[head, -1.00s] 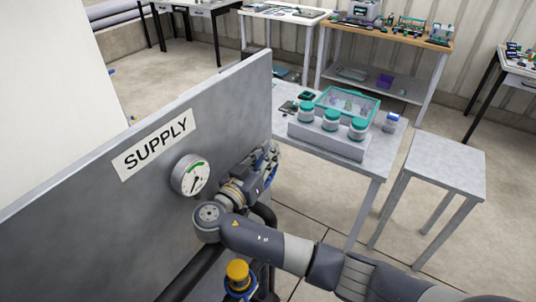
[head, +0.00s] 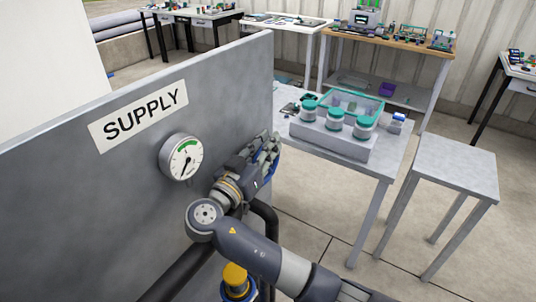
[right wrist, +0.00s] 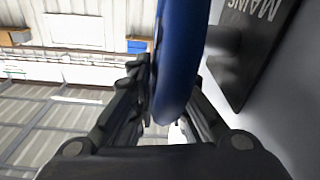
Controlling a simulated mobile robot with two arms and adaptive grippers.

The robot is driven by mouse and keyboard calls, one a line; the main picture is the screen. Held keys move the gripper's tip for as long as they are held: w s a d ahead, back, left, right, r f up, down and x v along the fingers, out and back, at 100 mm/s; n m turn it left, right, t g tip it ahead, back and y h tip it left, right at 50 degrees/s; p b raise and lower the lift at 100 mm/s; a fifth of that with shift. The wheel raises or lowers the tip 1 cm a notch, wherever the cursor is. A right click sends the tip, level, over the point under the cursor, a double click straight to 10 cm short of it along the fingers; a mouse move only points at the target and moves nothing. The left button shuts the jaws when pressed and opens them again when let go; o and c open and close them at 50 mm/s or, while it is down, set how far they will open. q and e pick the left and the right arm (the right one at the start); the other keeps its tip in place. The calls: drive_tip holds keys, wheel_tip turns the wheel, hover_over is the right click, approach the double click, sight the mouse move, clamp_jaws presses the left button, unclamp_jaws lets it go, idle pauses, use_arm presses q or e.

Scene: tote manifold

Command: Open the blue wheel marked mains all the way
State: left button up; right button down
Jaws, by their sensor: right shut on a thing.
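The blue wheel (right wrist: 178,70) passes upright between the fingers of my right gripper (right wrist: 165,115) in the right wrist view. The gripper is shut on its rim. A dark plate lettered MAINS (right wrist: 255,45) shows upside down beside the wheel. In the head view my right gripper (head: 265,155) is at the right end of the grey panel and hides most of the wheel. A round gauge (head: 181,158) with a green band is on the panel, its needle pointing down and left. My left gripper is not in view.
The grey panel (head: 60,190) carries a SUPPLY sign (head: 138,115). A yellow-capped fitting (head: 235,275) and dark pipes lie below my right arm. A table (head: 385,160) with teal-lidded jars and an empty stool (head: 455,165) stand to the right.

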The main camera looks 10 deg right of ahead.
idle(0.3)
drive_tip(key=c, duration=1.6)
unclamp_jaws()
drive_tip(key=shift+s, duration=0.1)
drive_tip(key=shift+s+a, duration=0.25)
drive_tip(key=shift+s, duration=0.05)
drive_tip(key=v, duration=0.6)
drive_tip(key=shift+s+a, duration=0.2)
drive_tip(key=shift+s, duration=0.05)
